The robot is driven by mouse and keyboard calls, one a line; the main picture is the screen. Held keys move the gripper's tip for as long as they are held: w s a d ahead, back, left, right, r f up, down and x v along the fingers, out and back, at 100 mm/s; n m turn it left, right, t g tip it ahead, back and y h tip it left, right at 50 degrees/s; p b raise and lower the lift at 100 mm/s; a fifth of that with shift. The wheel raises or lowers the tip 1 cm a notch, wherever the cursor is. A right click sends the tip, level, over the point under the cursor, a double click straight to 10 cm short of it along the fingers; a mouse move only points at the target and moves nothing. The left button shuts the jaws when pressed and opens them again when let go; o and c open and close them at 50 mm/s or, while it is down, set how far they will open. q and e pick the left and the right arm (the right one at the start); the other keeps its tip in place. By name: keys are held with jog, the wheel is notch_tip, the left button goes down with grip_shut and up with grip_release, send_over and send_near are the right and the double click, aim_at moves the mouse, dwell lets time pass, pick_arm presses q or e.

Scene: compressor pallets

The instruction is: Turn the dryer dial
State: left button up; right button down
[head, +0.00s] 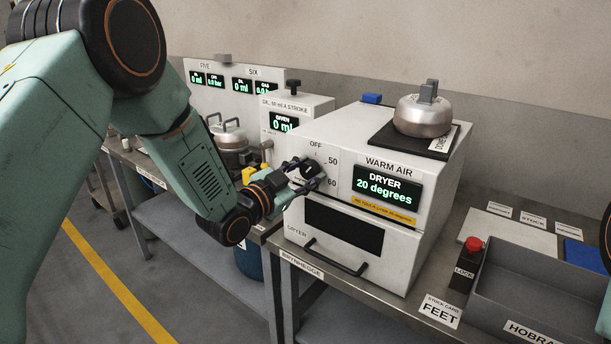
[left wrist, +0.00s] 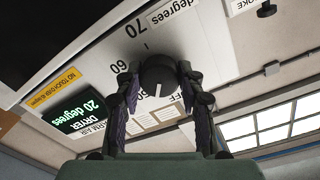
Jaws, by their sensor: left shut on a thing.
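The dryer (head: 408,237) is a white box with a front drawer. Its display (head: 387,190) reads "DRYER 20 degrees" and also shows in the left wrist view (left wrist: 82,112). The dial (head: 308,169) is a round knob with OFF, 50 and 60 marked around it. In the left wrist view the dark dial (left wrist: 159,74) has a small white line on its lower part, and 60 and 70 show beside it. My left gripper (head: 306,174) is shut on the dial, with one finger on each side of it. My right gripper is out of view.
A lidded metal pot (head: 423,118) stands on a black pad on top of the dryer. A grey bin (head: 528,290) and a red-topped lock button (head: 467,262) are at the right. An oil unit (head: 297,104) stands behind left.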

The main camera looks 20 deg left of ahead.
pick_arm(q)
jog(key=shift+r+m+b, duration=0.15)
jog(key=shift+m+b, duration=0.4)
jog(key=shift+m, duration=1.55)
jog(key=o, duration=1.2)
jog(key=shift+d, duration=0.1)
jog(key=shift+s+a, duration=0.3)
jog(key=shift+s, duration=0.15)
jog(key=v, duration=1.1)
jog(key=shift+s+d, duration=0.1)
